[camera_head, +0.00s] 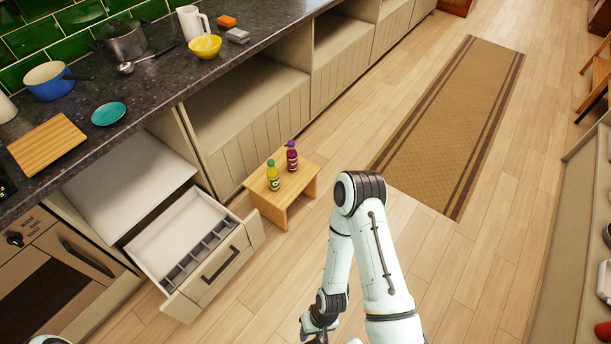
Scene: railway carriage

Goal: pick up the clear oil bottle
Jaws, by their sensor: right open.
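Two small bottles stand upright on a low wooden stool (297,187) in the middle of the view. One is a yellow-green bottle (273,178) with a green cap; it may be the oil bottle, but I cannot tell whether it is clear. The other is a dark purple bottle (292,158) just behind it to the right. My right gripper (316,339) is at the bottom edge, partly cut off, open, and apart from both bottles, nearer the camera than the stool. My left gripper is not in view.
An open drawer (228,281) with dividers juts out left of the stool. The dark counter (160,89) holds a blue pan (48,82), a yellow bowl (205,46), a teal plate (108,113) and a cutting board (46,145). A brown rug (455,115) lies on clear floor to the right.

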